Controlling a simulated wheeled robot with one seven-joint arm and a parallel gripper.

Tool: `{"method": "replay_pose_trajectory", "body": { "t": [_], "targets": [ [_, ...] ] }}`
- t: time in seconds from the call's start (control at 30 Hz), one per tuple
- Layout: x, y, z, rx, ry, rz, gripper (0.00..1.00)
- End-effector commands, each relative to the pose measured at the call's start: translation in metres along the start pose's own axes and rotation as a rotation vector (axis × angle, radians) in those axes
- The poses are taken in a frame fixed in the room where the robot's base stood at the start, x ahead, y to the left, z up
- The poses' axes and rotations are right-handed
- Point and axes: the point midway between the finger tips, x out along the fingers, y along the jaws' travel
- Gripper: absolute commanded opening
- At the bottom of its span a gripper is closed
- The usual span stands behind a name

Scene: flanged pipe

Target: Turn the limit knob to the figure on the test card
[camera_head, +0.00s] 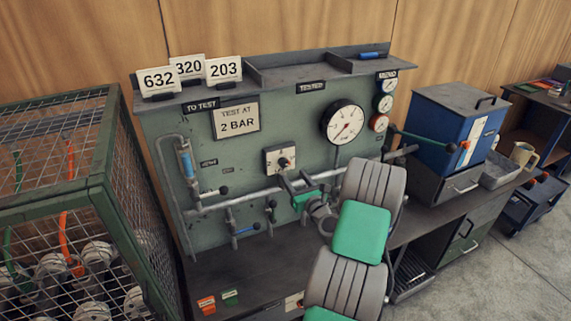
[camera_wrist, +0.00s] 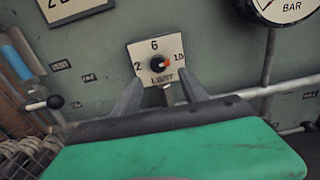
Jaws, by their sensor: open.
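The test card (camera_head: 237,119) on the green panel reads "TEST AT 2 BAR"; only its lower edge shows in the wrist view (camera_wrist: 80,10). The limit knob (camera_head: 283,163) is black on a white square plate, right of and below the card. In the wrist view the knob (camera_wrist: 158,63) has an orange mark on its right side, towards the 10; the plate also shows 2 at left and 6 at top. My gripper (camera_head: 297,182) is open just in front of the plate. Its fingers (camera_wrist: 160,84) are spread below and either side of the knob, with nothing between them.
A round gauge (camera_head: 344,121) hangs right of the knob. A pale pipe (camera_head: 240,200) with small valve levers runs below it. Number cards (camera_head: 190,72) stand on the shelf above. A wire cage (camera_head: 90,180) is at left; a blue box (camera_head: 450,125) is at right.

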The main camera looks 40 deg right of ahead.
Motion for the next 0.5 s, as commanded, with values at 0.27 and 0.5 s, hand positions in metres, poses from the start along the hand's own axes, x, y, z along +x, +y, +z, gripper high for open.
{"method": "replay_pose_trajectory", "body": {
  "t": [0.27, 0.5],
  "targets": [
    [0.047, 0.002, 0.003, 0.006, -0.002, 0.003, 0.51],
    [0.075, 0.001, 0.0, 0.005, -0.001, 0.0, 0.51]
  ]
}}
